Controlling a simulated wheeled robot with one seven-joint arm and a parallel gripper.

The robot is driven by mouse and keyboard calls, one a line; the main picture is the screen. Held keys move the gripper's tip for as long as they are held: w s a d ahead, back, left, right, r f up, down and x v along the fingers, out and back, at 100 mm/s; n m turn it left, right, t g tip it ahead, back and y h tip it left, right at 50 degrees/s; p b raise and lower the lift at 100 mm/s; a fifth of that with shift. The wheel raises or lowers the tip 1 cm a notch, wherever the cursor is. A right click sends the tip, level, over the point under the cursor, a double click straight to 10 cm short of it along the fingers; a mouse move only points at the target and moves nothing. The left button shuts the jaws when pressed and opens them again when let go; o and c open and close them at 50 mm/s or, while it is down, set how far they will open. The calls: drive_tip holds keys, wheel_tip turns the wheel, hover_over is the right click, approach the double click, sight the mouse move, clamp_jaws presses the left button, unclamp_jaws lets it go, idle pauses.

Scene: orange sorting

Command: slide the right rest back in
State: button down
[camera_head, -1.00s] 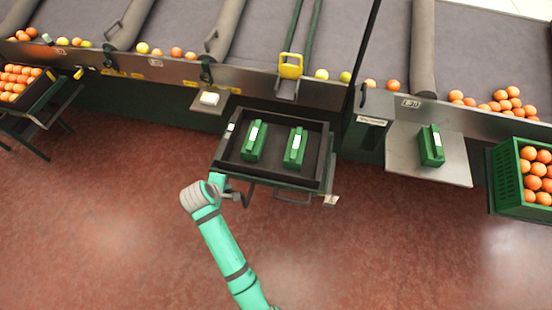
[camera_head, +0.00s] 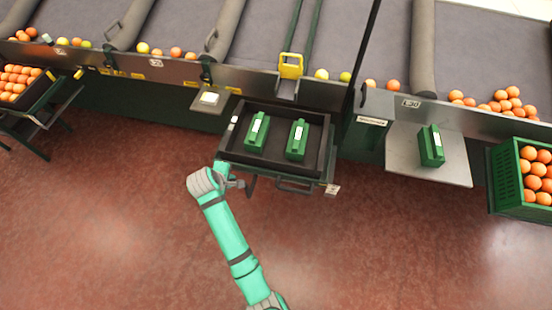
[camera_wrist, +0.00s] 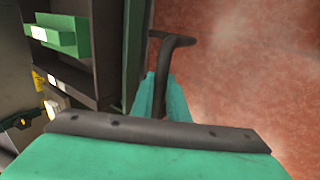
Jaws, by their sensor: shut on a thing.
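A dark shallow tray (camera_head: 232,150) with two green boxes (camera_head: 257,133) (camera_head: 297,140) sticks out from the front of the sorting machine, on what seems to be the pulled-out rest. A dark loop handle (camera_head: 294,189) hangs at its front edge. My gripper (camera_head: 237,184) is at the tray's front left corner, shut on a dark bent handle bar (camera_wrist: 172,42). In the wrist view this bar runs down between my teal fingers (camera_wrist: 158,95). One green box (camera_wrist: 62,36) shows beyond, at the left. The far end of the rest under the tray is hidden.
To the right a grey shelf (camera_head: 405,160) holds another green box (camera_head: 432,146). A green crate of oranges (camera_head: 508,185) stands farther right. The red floor (camera_head: 400,250) in front is clear.

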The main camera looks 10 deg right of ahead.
drive_tip(key=shift+w+d, duration=0.2)
drive_tip(key=shift+w, duration=0.35)
drive_tip(key=shift+w+d, duration=0.2)
drive_tip(key=shift+w, duration=0.35)
drive_tip(key=c, duration=1.4)
unclamp_jaws()
drive_tip(key=shift+o, duration=0.2)
wheel_tip(320, 180, up, 7)
